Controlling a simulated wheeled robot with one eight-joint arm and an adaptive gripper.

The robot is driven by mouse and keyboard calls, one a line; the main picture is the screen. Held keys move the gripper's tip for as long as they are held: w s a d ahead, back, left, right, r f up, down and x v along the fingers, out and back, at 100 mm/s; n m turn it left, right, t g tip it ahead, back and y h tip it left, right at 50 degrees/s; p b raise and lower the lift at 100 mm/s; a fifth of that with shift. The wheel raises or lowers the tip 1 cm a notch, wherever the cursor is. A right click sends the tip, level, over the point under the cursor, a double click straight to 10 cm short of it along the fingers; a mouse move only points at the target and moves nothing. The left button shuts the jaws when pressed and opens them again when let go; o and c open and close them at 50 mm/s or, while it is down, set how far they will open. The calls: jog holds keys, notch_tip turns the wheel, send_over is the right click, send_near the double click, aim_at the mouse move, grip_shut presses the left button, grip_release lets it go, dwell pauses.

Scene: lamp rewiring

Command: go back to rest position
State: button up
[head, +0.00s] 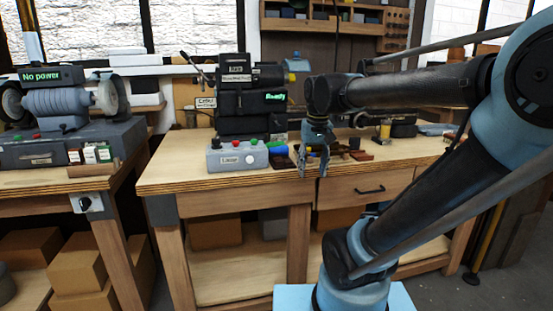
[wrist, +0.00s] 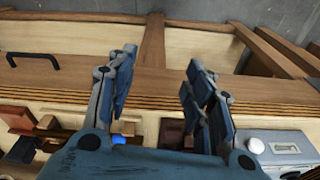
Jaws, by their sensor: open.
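My gripper (head: 314,163) hangs at the end of my arm, pointing down near the front edge of the middle workbench (head: 180,170). In the wrist view my gripper (wrist: 158,85) has its two fingers spread apart, with nothing between them. The bench's front edge and the floor below show beyond the fingers. I cannot tell how high the fingertips are relative to the bench top.
A grey control box (head: 238,157) with coloured buttons and a black machine reading "Ready" (head: 252,105) stand left of my gripper. Small parts lie behind it. A drawer (head: 365,188) is shut below. A grinder reading "No power" (head: 60,100) stands on the left bench.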

jog(key=s+d+f, duration=0.3)
jog(key=s+f, duration=0.2)
jog(key=f, duration=0.2)
jog(key=s+d+f, duration=0.4)
jog(key=s+f, duration=0.1)
jog(key=f, duration=0.3)
jog(key=shift+s+d+f+m+t, duration=0.25)
jog(key=shift+s+d+m+t, duration=0.05)
jog(key=shift+s+m+t, duration=0.1)
jog(key=shift+w+f, duration=0.2)
jog(key=shift+w, duration=0.3)
